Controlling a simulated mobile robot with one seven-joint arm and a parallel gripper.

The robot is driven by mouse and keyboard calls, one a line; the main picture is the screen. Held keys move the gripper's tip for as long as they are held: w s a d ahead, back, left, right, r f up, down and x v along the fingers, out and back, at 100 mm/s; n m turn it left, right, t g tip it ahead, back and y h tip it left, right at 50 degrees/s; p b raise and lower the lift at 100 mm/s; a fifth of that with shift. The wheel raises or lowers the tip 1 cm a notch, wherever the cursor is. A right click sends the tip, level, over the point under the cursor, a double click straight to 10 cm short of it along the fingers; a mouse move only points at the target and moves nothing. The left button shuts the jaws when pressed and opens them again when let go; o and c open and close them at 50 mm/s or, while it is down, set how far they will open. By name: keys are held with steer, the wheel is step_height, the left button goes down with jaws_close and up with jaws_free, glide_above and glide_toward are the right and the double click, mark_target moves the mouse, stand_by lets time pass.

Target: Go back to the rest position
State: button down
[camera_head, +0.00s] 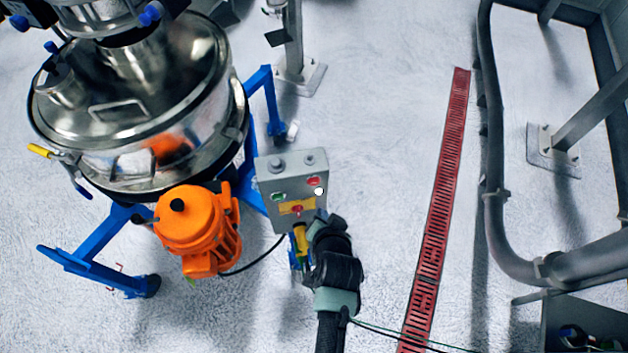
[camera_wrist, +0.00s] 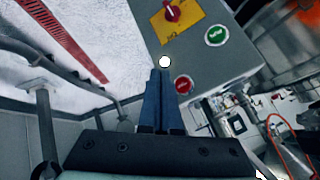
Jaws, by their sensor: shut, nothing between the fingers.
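My arm reaches up from the bottom of the head view to the grey control box (camera_head: 285,180). My gripper (camera_wrist: 160,72) is shut and empty, its dark blue fingers pointing at the box in the wrist view. The box carries a green button (camera_wrist: 216,34), a red button (camera_wrist: 183,85) and a red knob (camera_wrist: 172,12) on a yellow plate. A white round spot (camera_wrist: 164,62) appears just beyond the fingertips. I cannot tell whether the fingers touch the box. The fingertips are not clear in the head view.
A steel sifter (camera_head: 150,150) on a blue frame (camera_head: 95,255) with an orange motor (camera_head: 195,230) stands left of the box. A red floor grate (camera_head: 437,210) and grey pipes (camera_head: 490,130) lie to the right. Floor between box and grate is clear.

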stand_by(0.4)
steer(key=w+r+n+t+b, duration=0.1)
steer(key=w+r+t, duration=0.25)
steer(key=r, duration=0.75)
steer(key=w+r+n+t+b, duration=0.15)
steer(key=w+r, duration=0.35)
steer(key=r, duration=0.7)
steer(key=w+r+n+t+b, duration=0.1)
steer(key=w+r+t, duration=0.3)
steer(key=r, duration=0.7)
steer(key=s+r+n+t+b, duration=0.1)
steer(key=s+r+t, duration=0.15)
steer(key=r, duration=0.65)
steer(key=s+r+t+b, duration=0.15)
steer(key=s+r, duration=0.25)
steer(key=r, duration=0.5)
steer(key=s+r+n+t+h, duration=0.1)
steer(key=s+r+t, duration=0.4)
steer(key=s+r, duration=0.6)
step_height(320, 180, up, 2)
steer(key=shift+s+a+r+t+b, duration=0.2)
steer(key=shift+a+t+b, duration=0.1)
steer(key=shift+a+b, duration=0.05)
steer(key=shift+f, duration=0.1)
